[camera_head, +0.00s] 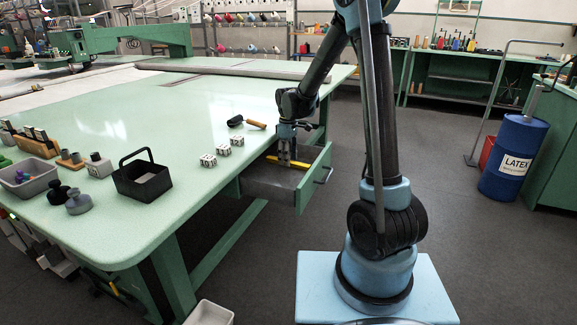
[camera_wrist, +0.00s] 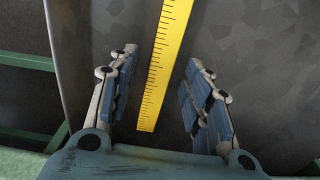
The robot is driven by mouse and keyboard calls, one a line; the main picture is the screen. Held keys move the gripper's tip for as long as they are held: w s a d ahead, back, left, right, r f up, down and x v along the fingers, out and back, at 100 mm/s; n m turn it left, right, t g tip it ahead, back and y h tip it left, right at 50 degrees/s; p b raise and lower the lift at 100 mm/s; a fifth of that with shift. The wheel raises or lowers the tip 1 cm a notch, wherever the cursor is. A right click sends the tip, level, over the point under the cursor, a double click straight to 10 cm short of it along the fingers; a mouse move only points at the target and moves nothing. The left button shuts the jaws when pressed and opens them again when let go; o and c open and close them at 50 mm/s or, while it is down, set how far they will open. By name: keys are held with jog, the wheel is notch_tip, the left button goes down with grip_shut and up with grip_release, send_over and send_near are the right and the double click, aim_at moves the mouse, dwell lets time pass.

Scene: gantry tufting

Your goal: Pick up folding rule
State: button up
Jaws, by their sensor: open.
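The folding rule is a yellow strip with black marks. In the wrist view the folding rule (camera_wrist: 168,60) runs from the top edge down to an end between my open fingers, with a gap on each side. In the head view a yellow piece of the folding rule (camera_head: 301,165) shows in the open drawer (camera_head: 268,190), partly hidden behind my gripper. My gripper (camera_head: 284,163) points down into the drawer. In the wrist view my gripper (camera_wrist: 158,95) is open and empty, its blue-padded fingers either side of the rule's near end.
The drawer's green front (camera_head: 315,178) stands pulled out from the green table (camera_head: 150,215). Several white dice-like blocks (camera_head: 223,151), a wooden-handled tool (camera_head: 255,124) and a black basket (camera_head: 142,182) are on the tabletop. A blue latex drum (camera_head: 512,155) stands right, beyond clear floor.

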jog(key=shift+f, duration=0.65)
jog(key=shift+c, duration=0.2)
grip_shut()
jog(key=shift+r, duration=0.1)
